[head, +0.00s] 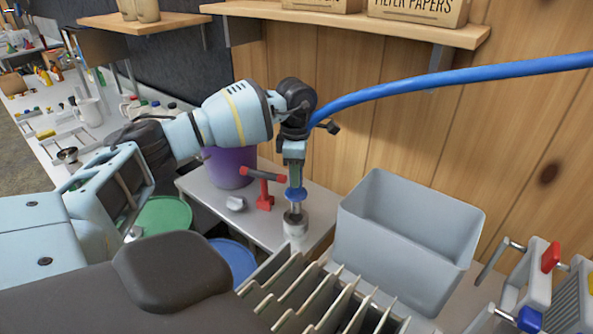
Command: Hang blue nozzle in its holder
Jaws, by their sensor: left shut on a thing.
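The blue nozzle (295,194) shows below my left gripper (293,160), with a blue collar and a metal tip pointing down. My left gripper is shut on it, its fingers pointing down. A thick blue hose (440,80) runs from the gripper's wrist to the upper right edge. A short grey-white cylinder (295,228) stands directly under the tip; I cannot tell whether the tip is inside it or just above or in front of it. No holder is clearly marked as the blue nozzle's. My right gripper is not in view.
A red stand with a dark crossbar (264,190) is just left of the nozzle. A purple bucket (232,168) is behind it. A grey bin (410,250) stands to the right, with a slatted rack (300,300) in front. Red and blue handles (530,319) are at far right.

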